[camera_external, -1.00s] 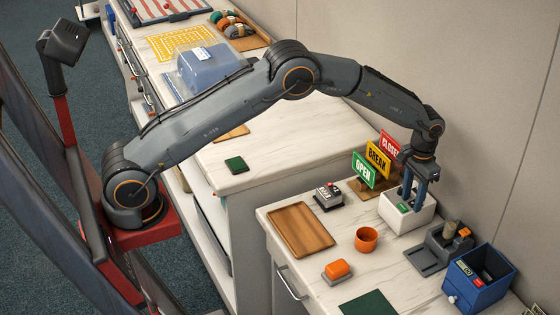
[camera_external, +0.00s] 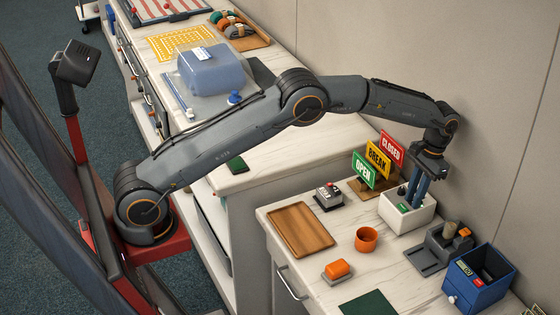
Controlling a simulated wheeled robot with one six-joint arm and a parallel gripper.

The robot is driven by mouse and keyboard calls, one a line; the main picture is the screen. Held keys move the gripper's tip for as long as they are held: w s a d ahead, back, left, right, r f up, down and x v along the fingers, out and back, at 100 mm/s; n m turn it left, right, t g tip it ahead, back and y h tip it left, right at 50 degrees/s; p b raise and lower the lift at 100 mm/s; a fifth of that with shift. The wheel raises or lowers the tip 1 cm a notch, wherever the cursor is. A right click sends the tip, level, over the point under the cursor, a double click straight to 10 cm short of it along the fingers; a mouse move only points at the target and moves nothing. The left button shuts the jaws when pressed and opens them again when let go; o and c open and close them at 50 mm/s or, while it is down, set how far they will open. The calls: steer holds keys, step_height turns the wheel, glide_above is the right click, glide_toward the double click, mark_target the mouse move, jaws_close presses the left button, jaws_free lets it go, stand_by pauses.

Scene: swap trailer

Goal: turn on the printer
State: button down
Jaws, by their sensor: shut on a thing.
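No thing here is clearly marked as the printer. A small white box (camera_external: 400,221) with a green patch (camera_external: 404,207) on its top stands at the counter's back, by the wall, and may be it. My gripper (camera_external: 411,202) points down, a little tilted, with its dark blue fingertips at the top of this box, right of the green patch. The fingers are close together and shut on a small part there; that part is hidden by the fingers.
OPEN, BREAK and CLOSED signs (camera_external: 377,161) stand close behind the box. In front are a grey device with buttons (camera_external: 329,197), an orange cup (camera_external: 366,239) and a wooden tray (camera_external: 301,230). To the right are a grey stand (camera_external: 428,258) and a blue bin (camera_external: 478,282).

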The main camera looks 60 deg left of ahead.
steer(key=shift+w+f+g+b, duration=0.25)
steer(key=shift+g+b, duration=0.15)
steer(key=shift+b, duration=0.45)
steer(key=shift+s+r+b, duration=0.1)
steer(key=shift+r+b, duration=0.15)
steer(key=shift+b, duration=0.15)
steer(key=c, duration=1.6)
jaws_free()
steer(key=shift+c, duration=0.2)
steer(key=shift+r, duration=0.1)
steer(key=shift+w+r, duration=0.25)
steer(key=shift+r, duration=0.1)
step_height(320, 180, up, 9)
steer(key=b, duration=0.2)
steer(key=shift+w, duration=0.2)
